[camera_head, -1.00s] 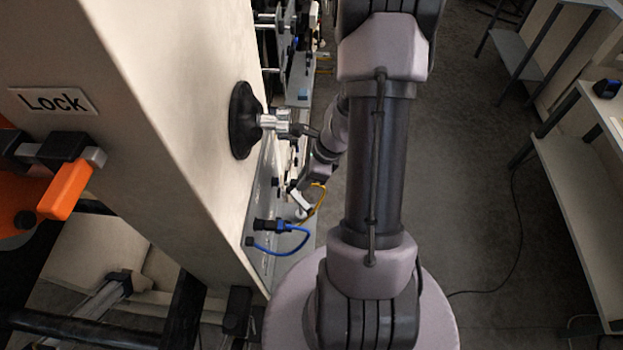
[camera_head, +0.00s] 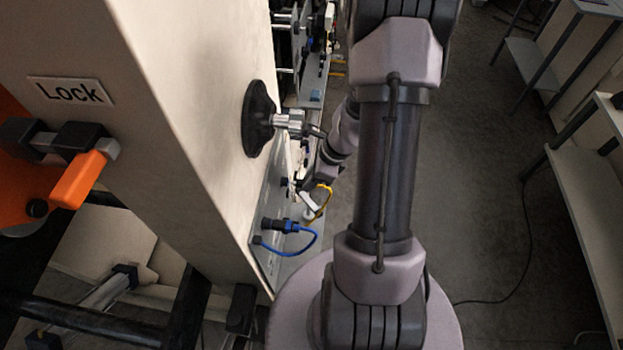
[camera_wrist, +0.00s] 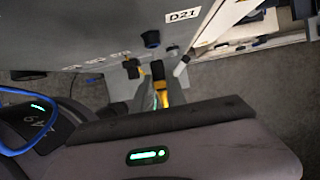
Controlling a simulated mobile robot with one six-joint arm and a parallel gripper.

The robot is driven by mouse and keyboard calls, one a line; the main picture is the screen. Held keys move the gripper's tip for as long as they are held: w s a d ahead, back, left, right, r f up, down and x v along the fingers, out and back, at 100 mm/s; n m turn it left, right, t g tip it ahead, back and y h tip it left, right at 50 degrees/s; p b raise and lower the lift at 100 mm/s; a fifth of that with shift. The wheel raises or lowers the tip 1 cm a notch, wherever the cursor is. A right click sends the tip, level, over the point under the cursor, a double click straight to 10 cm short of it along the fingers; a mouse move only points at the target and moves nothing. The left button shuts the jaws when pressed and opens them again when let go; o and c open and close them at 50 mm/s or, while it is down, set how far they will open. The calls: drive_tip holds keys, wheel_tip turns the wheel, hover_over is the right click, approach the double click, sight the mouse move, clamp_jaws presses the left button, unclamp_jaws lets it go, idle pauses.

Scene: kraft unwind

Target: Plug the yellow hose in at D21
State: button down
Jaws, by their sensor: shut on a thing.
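The yellow hose (camera_wrist: 161,95) shows between the fingers of my gripper (camera_wrist: 157,78) in the wrist view, with a dark plug end toward the panel. My gripper is shut on it. In the head view the yellow hose (camera_head: 324,202) loops beside my gripper (camera_head: 307,197), close to the grey panel. The D21 label (camera_wrist: 183,16) is on the panel's upper right in the wrist view, with a dark blue round fitting (camera_wrist: 151,39) below and left of it. The plug appears apart from that fitting. Whether the D21 socket is open cannot be told.
A blue hose (camera_head: 298,250) loops out from the panel (camera_head: 268,206) below the yellow one. A black round knob (camera_head: 258,118) juts from the beige cabinet wall. An orange lock handle (camera_head: 80,180) is at left. Open floor (camera_head: 480,150) lies right of my arm.

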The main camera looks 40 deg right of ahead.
drive_tip(key=shift+w+a+b, duration=0.35)
drive_tip(key=shift+w+a, duration=0.2)
drive_tip(key=shift+w, duration=0.05)
idle(1.6)
drive_tip(key=c, duration=1.3)
unclamp_jaws()
drive_tip(key=shift+o, duration=0.2)
